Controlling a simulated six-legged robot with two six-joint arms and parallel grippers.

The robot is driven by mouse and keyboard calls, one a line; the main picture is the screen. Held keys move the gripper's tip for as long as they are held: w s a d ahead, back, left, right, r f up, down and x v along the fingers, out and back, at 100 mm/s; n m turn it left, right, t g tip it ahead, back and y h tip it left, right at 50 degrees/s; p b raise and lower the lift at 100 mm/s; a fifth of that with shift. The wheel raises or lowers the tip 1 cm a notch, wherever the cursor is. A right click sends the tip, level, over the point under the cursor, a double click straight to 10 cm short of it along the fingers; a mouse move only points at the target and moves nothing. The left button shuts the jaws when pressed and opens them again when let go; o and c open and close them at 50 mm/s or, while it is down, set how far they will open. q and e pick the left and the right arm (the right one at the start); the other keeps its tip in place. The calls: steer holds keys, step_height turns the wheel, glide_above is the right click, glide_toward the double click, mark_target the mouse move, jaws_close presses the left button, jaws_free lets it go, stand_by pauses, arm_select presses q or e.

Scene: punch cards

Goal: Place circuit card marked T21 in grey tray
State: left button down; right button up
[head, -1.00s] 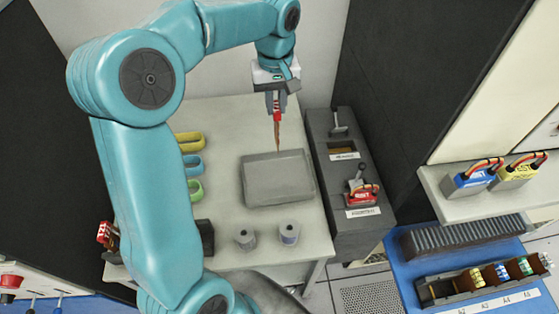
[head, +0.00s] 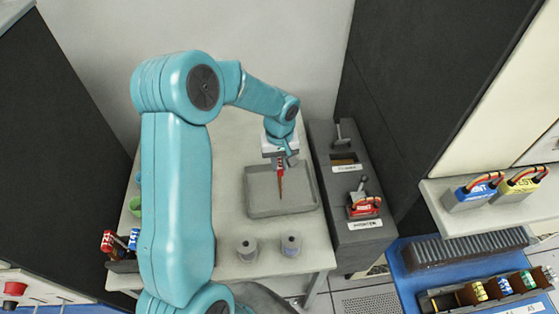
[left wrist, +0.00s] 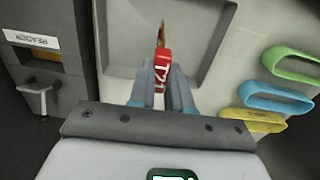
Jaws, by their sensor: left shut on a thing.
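The circuit card (left wrist: 162,62) has a red end marked T21 in the left wrist view, with a thin brown board beyond it. My left gripper (left wrist: 162,88) is shut on the card's red end. In the head view the card (head: 281,187) hangs roughly upright from my left gripper (head: 281,161), over the grey tray (head: 256,208). I cannot tell whether its lower tip touches the tray floor. The tray is empty otherwise and lies on the pale table; it also shows in the left wrist view (left wrist: 218,45). My right gripper is not in view.
Two spools, one grey (head: 246,248) and one purplish (head: 291,244), stand in front of the tray. A dark reader unit (head: 347,200) with a red module (head: 363,206) stands right of the table. Yellow (left wrist: 255,120), blue (left wrist: 275,97) and green (left wrist: 291,65) loops lie beside the tray.

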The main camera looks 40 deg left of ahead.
arm_select(q)
steer(key=shift+f+b, duration=0.15)
steer(key=shift+b, duration=0.15)
steer(key=c, duration=1.1)
jaws_free()
steer(key=shift+o, duration=0.2)
steer(key=shift+r+p, duration=0.4)
steer(key=shift+r, duration=0.05)
step_height(320, 180, up, 12)
steer(key=b, duration=0.1)
steer(key=shift+f, duration=0.2)
steer(key=shift+s, duration=0.1)
